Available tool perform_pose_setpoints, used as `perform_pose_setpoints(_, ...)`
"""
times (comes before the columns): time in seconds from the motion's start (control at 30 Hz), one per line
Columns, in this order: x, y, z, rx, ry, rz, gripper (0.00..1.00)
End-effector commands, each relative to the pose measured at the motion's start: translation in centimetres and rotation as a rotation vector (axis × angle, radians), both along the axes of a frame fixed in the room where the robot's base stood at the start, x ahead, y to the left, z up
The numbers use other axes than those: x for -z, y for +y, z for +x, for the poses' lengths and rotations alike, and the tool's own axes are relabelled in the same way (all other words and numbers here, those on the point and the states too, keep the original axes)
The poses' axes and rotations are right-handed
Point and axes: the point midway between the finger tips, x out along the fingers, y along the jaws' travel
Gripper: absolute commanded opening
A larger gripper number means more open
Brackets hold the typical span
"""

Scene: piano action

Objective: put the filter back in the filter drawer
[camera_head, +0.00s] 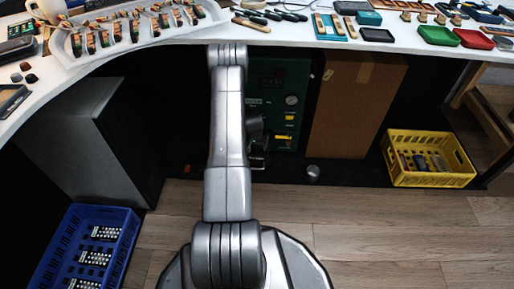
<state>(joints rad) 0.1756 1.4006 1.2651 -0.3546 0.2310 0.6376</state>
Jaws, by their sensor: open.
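A green machine (284,88) with a dark display, a round gauge and yellow labels stands under the bench; my arm covers its left part. No filter drawer can be made out clearly on it. A small round grey piece (313,172) sits on the dark floor strip to the right of the machine's foot; it may be the filter, but I cannot tell. My gripper (258,163) shows only partly, low in front of the machine, beside my arm link. It is open, and I see nothing held in it.
A tall brown carton (352,105) stands right of the machine, and a yellow crate (428,180) with parts is farther right. A grey cabinet (75,150) and a blue crate (62,262) are at left. The bench top (290,33) is crowded. The wooden floor (390,230) is clear.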

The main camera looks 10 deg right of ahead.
Motion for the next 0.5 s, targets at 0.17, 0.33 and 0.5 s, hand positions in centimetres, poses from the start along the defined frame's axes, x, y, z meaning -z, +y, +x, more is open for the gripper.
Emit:
perform_pose_setpoints(0.17, -4.4, 0.5, -0.9, -0.001, -0.002, 0.0, 0.57)
perform_pose_setpoints(0.33, -6.8, 0.8, -1.6, 0.0, -0.001, 0.0, 0.57)
perform_pose_setpoints(0.5, -7.8, 1.0, -1.9, 0.0, -0.001, 0.0, 0.57)
